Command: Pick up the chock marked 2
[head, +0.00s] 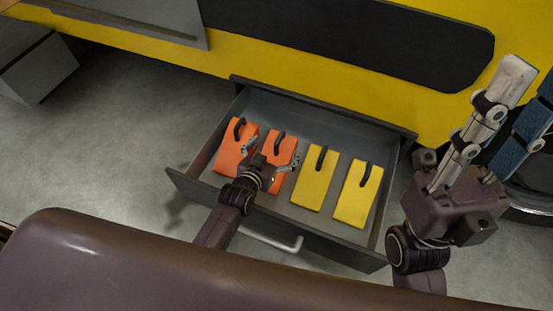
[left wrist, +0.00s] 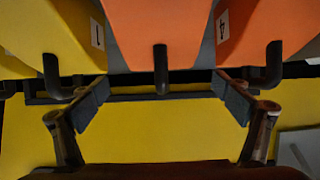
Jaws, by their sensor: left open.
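Two orange and two yellow wedge-like chocks with dark handles lie in an open drawer in the head view. No number 2 shows. The left wrist view shows a yellow chock (left wrist: 62,30) marked 1 and an orange chock (left wrist: 262,32) marked 4. Between them is another orange chock (left wrist: 160,25) whose number is not visible. My left gripper (head: 270,155) is open and empty over this middle orange chock, second from left in the head view (head: 284,148). Its handle (left wrist: 160,65) shows between the fingers, apart from both. My right gripper (head: 530,82) is raised at right, its fingers apart and empty.
The grey drawer (head: 372,249) juts from a yellow cabinet front (head: 300,65) with a black panel. A bar handle (head: 272,241) is on its front. The far-left orange chock (head: 232,153) and far-right yellow chock (head: 357,198) flank the row. Grey floor (head: 110,140) is clear at left.

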